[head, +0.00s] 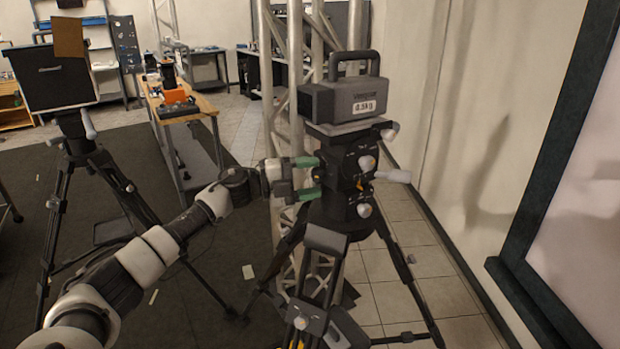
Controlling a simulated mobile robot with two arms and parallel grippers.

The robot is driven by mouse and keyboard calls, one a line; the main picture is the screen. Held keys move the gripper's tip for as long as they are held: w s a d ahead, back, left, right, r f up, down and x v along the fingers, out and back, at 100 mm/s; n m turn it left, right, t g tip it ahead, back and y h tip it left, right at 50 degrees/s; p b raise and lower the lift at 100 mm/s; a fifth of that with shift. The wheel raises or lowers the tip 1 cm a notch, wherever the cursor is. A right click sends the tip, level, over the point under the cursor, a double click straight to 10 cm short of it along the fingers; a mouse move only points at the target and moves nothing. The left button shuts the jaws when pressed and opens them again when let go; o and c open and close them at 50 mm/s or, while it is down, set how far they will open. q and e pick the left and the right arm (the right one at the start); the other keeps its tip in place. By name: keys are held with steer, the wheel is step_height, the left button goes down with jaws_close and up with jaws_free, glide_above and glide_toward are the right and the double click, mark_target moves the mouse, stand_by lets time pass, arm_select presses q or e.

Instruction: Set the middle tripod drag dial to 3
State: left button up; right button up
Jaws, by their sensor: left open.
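A black tripod (326,240) stands right of centre, with a dark grey block-shaped load (345,98) on top that has a handle and a white weight label. Its black head (348,165) carries several pale knobs and a pale lever on the right. My left gripper (314,177) comes in from the left at the height of the head. Its two green-tipped fingers are open, one above the other, at the head's left side. A small orange spot shows between the tips. The drag dial's number is too small to read, and I cannot tell whether the fingers touch the dial.
A metal truss (292,110) rises right behind the gripper and tripod. Another tripod (76,165) with a black box (52,75) stands at the left. A workbench (186,106) is behind. A dark-framed panel (545,170) stands at the right. The dark mat (215,260) has open room.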

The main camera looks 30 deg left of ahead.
arm_select(q)
steer(key=b+v, duration=0.3)
steer(key=v, duration=0.7)
steer(key=shift+s+a+b, duration=0.25)
steer(key=shift+a+b, duration=0.05)
steer(key=shift+b, duration=0.05)
steer(key=shift+f, duration=0.1)
